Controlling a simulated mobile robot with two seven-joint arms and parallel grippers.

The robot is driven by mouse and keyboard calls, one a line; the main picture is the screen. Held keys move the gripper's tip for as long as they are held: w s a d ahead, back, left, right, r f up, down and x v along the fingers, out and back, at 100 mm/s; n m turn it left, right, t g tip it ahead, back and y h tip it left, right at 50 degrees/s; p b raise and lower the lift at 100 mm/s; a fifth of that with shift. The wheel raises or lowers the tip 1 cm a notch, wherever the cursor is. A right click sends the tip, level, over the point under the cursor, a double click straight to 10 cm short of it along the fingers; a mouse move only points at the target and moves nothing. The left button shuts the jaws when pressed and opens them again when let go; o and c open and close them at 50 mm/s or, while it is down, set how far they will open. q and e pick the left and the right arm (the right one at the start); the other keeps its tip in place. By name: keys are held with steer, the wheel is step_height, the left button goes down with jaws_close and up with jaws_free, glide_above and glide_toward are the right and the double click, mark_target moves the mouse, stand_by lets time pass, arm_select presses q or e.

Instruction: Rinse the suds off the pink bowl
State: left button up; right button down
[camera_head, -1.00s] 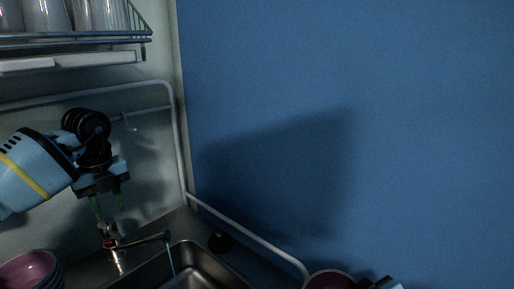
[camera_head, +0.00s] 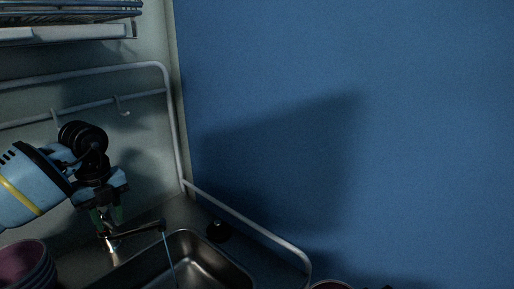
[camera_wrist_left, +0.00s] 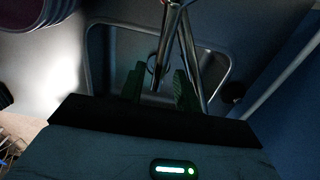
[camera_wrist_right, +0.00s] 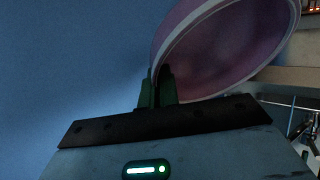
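The pink bowl (camera_wrist_right: 225,50) is tilted in my right gripper (camera_wrist_right: 158,88), its rim pinched between the fingers. In the head view only a sliver of its rim (camera_head: 332,285) shows at the bottom edge, and my right gripper is mostly out of frame. My left gripper (camera_head: 107,217) is open, pointing down at the tap (camera_head: 135,233); its fingers stand apart in the left wrist view (camera_wrist_left: 160,85), with tap metal beyond and between them. I cannot tell if they touch it. A thin water stream falls from the spout into the sink (camera_head: 205,262). Suds cannot be made out.
A stack of pink bowls (camera_head: 30,268) stands left of the sink. A rack shelf (camera_head: 70,32) and a wall rail with a hook (camera_head: 85,75) are above. A low rail (camera_head: 245,220) runs right of the sink, with a dark round object (camera_head: 218,231) beside it.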

arm_select(q)
steer(key=shift+a+f, duration=0.1)
steer(key=shift+f, duration=0.95)
steer(key=shift+c, duration=0.2)
jaws_close()
